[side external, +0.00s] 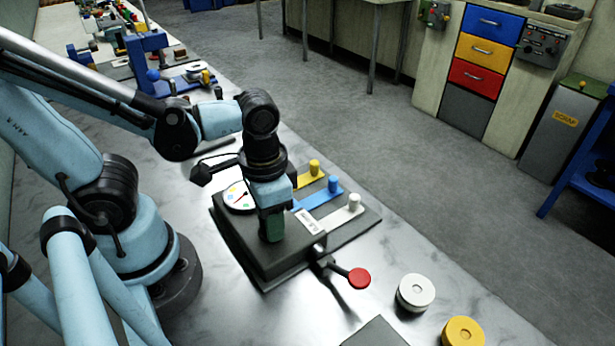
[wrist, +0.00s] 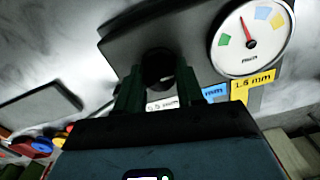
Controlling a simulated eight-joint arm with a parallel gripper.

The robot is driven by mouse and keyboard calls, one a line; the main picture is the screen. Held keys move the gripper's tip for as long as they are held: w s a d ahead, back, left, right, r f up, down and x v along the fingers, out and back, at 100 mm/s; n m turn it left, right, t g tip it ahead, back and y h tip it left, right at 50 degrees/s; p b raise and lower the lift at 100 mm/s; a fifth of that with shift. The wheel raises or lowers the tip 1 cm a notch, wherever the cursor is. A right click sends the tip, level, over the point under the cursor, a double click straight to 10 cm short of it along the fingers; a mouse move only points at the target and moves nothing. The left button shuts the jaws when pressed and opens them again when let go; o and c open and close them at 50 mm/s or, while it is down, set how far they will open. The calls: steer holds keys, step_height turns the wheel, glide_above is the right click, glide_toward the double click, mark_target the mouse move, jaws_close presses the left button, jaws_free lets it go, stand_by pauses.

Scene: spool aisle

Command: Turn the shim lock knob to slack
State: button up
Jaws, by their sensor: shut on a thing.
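The black shim lock knob (wrist: 158,68) stands on a dark box (side external: 290,250) and sits between my gripper's fingers in the wrist view. My gripper (side external: 272,232) points down over the box, its dark green fingers shut on the knob. In the side view the fingers hide the knob. No slack mark or knob pointer can be read. A round white dial (wrist: 252,38) with coloured patches lies beside the knob. Its red needle points between the green and blue patches. It also shows in the side view (side external: 238,197).
Yellow (side external: 314,167), blue (side external: 334,184) and white (side external: 354,203) pegs stand on tabs beside the box. A red-ended lever (side external: 359,278) sticks out in front. White (side external: 415,292) and yellow (side external: 463,332) spools lie at the right. A blue fixture (side external: 150,60) stands farther back.

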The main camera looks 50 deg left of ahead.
steer(key=shift+n, duration=0.8)
steer(key=o, duration=1)
steer(key=shift+o, duration=0.2)
step_height(320, 180, up, 12)
stand_by(0.3)
